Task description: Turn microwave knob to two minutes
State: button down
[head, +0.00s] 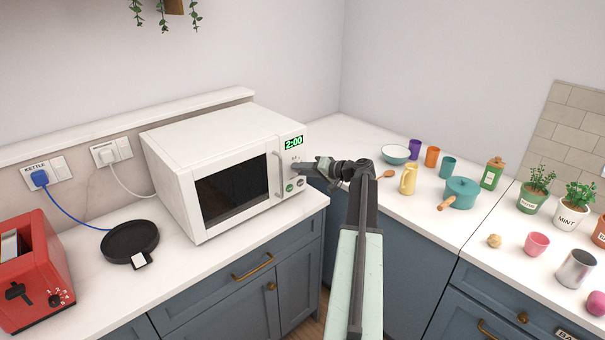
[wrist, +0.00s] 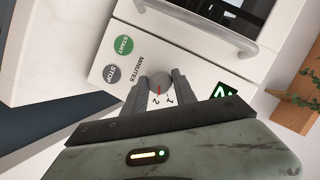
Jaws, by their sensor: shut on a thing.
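The white microwave (head: 222,160) stands on the left counter with its door closed. Its green display (head: 293,142) reads 2:00. In the wrist view the grey knob (wrist: 159,80), under the word MINUTES, sits between the two fingers of my gripper (wrist: 160,86), which is shut on it. The knob's red line points toward the printed 2, with a 1 beside it. The green START button (wrist: 124,45) and grey STOP button (wrist: 111,73) are clear of the fingers. In the head view my gripper (head: 299,168) reaches the control panel from the right and covers the knob.
A red toaster (head: 40,265) and a black round base (head: 130,240) stand left of the microwave. The right counter holds a teal pot (head: 461,191), a yellow jug (head: 408,179), a bowl (head: 396,154), cups and potted herbs. My arm extends over the gap between counters.

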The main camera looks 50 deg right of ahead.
jog(key=shift+f+m+t+y+b, duration=0.15)
jog(key=shift+m+t+y+b, duration=0.2)
jog(key=shift+m+b, duration=0.45)
jog(key=shift+m, duration=0.3)
jog(key=c, duration=1)
grip_release()
jog(key=p+v, duration=0.1)
jog(key=v, duration=0.6)
jog(key=shift+s+d+p, duration=0.25)
jog(key=shift+s+p, duration=0.05)
jog(key=shift+s, duration=0.05)
